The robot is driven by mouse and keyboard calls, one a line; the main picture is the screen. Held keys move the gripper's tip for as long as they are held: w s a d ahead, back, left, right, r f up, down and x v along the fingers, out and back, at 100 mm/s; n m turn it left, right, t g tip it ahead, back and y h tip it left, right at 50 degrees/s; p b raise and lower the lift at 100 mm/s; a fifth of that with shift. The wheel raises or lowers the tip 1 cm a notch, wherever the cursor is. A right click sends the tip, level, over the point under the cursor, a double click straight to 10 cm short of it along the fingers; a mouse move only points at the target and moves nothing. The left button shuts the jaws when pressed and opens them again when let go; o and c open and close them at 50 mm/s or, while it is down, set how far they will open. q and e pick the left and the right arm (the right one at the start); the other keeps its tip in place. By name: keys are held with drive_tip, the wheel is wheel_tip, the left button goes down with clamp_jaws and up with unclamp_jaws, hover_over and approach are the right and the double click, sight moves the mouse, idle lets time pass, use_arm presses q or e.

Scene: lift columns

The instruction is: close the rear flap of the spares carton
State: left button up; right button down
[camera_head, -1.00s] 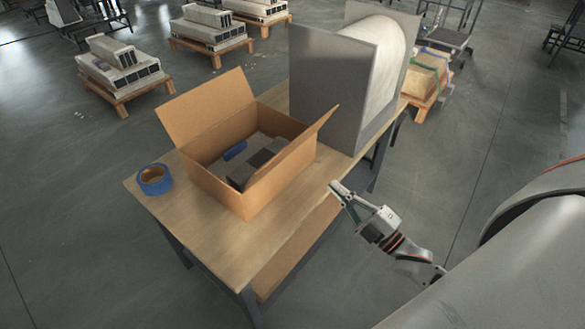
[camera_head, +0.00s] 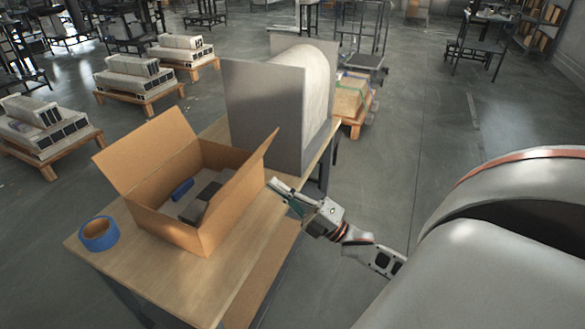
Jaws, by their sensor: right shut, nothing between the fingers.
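The open cardboard spares carton (camera_head: 168,228) stands on the wooden table (camera_head: 222,282). One large flap (camera_head: 148,152) stands up and leans outward at its far left side. Another flap (camera_head: 243,172) stands up and leans outward at its right side. Inside lie a dark grey block (camera_head: 203,198) and a small blue item (camera_head: 182,189). My right gripper (camera_head: 273,185) is shut and empty, just right of the right-hand flap, seemingly apart from it. My left gripper is not in view.
A roll of blue tape (camera_head: 99,234) lies on the table left of the carton. A grey-panelled piece with a pale curved body (camera_head: 265,112) stands behind the carton, close to the right flap. Loaded pallets (camera_head: 140,84) stand on the floor beyond.

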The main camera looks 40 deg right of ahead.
sight(247, 165)
drive_tip(key=x, duration=0.4)
drive_tip(key=shift+w+a+r, duration=0.1)
drive_tip(key=shift+w+r, duration=0.1)
drive_tip(key=shift+w, duration=0.1)
drive_tip(key=shift+x, duration=0.85)
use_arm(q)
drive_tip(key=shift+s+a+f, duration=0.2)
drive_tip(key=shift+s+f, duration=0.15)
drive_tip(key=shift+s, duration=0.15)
use_arm(e)
drive_tip(key=shift+f, duration=0.1)
use_arm(q)
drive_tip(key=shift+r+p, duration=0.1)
drive_tip(key=shift+p, duration=0.2)
